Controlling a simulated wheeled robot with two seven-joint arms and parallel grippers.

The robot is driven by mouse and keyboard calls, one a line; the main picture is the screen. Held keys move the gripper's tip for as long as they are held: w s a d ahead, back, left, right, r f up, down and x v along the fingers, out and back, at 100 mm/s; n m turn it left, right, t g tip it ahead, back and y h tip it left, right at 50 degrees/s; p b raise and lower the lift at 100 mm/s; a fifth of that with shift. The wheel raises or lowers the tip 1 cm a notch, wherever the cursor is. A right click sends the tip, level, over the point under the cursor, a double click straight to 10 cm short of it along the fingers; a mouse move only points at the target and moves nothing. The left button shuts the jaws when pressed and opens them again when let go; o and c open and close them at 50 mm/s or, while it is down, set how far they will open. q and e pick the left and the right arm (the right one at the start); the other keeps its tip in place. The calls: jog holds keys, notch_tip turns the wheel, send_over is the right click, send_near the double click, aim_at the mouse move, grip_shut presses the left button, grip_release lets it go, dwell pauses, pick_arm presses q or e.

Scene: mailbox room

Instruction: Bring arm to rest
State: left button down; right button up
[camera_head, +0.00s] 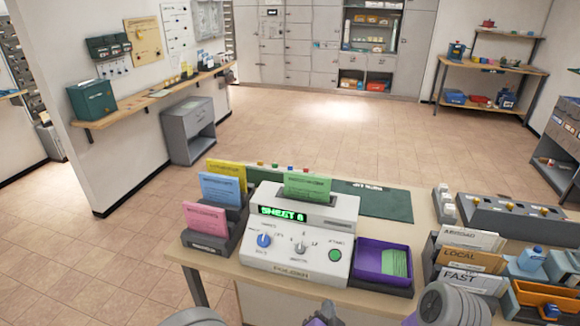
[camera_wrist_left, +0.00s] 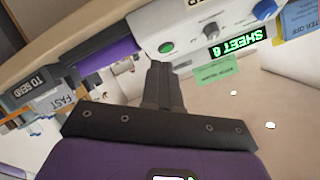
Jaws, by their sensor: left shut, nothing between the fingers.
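My left gripper (camera_head: 326,308) shows at the bottom edge of the head view, in front of the desk. In the left wrist view its dark fingers (camera_wrist_left: 162,72) are shut together with nothing between them. They point toward the white folder machine (camera_head: 298,240), which shows upside down there (camera_wrist_left: 205,35). The fingers look apart from the machine. A green sheet (camera_head: 307,187) stands in the machine's top slot, and its display reads SHEET 6. A grey arm link of mine (camera_head: 452,304) shows at the lower right. My right gripper's fingers are not visible.
The desk holds a purple tray (camera_head: 370,245) with green sheets, a dark rack (camera_head: 207,246) with coloured cards, and sorting slots (camera_head: 465,278) labelled ABROAD, LOCAL and FAST. Open tiled floor (camera_head: 330,130) lies beyond the desk.

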pick_arm(q)
jog(key=s+a+f+n+g, duration=0.1)
jog(key=a+f+n+g, duration=0.25)
jog(key=a+f, duration=0.45)
jog(key=s+a+f+n+g, duration=0.15)
jog(key=a+f+g, duration=0.25)
jog(key=f, duration=0.8)
jog(key=s+a+f+n+g, duration=0.3)
jog(key=s+f, duration=0.1)
jog(key=s, duration=0.3)
jog(key=s+a+f+n+g+h, duration=0.1)
jog(key=s+a+f+n+g, duration=0.2)
jog(key=s+f+n, duration=0.1)
jog(key=s+f, duration=0.1)
jog(key=s, duration=0.1)
jog(key=shift+s+a+f, duration=0.25)
jog(key=shift+s+a, duration=0.05)
jog(key=shift+s, duration=0.05)
